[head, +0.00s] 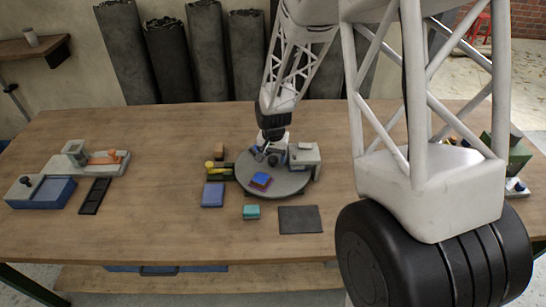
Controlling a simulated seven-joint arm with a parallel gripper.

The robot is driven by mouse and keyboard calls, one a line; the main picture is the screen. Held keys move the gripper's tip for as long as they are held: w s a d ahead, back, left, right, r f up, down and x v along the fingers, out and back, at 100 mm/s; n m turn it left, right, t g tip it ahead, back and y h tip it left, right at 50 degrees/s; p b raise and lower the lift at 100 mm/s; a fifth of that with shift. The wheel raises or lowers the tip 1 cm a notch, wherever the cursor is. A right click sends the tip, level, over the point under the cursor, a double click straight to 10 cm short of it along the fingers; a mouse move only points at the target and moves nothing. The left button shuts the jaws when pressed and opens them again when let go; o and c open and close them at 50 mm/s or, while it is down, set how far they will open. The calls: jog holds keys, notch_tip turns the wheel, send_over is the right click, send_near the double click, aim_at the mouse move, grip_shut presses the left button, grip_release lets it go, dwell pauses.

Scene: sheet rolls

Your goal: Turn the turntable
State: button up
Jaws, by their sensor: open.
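The turntable (290,184) is a round grey disc on the wooden table, right of the middle of the table's left half. A small blue and orange-red block (260,180) sits on its front part. My gripper (263,156) points down over the back part of the disc, behind the block. Its jaws are open, but they are small and dark here. I cannot tell whether they touch the disc or something on it. My wrist hides part of the turntable's back edge.
A grey device (303,153) stands at the turntable's right edge. Green and yellow parts (214,168) are at its left.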

jog(key=shift+f, duration=0.25)
grip_shut()
dwell(0.3)
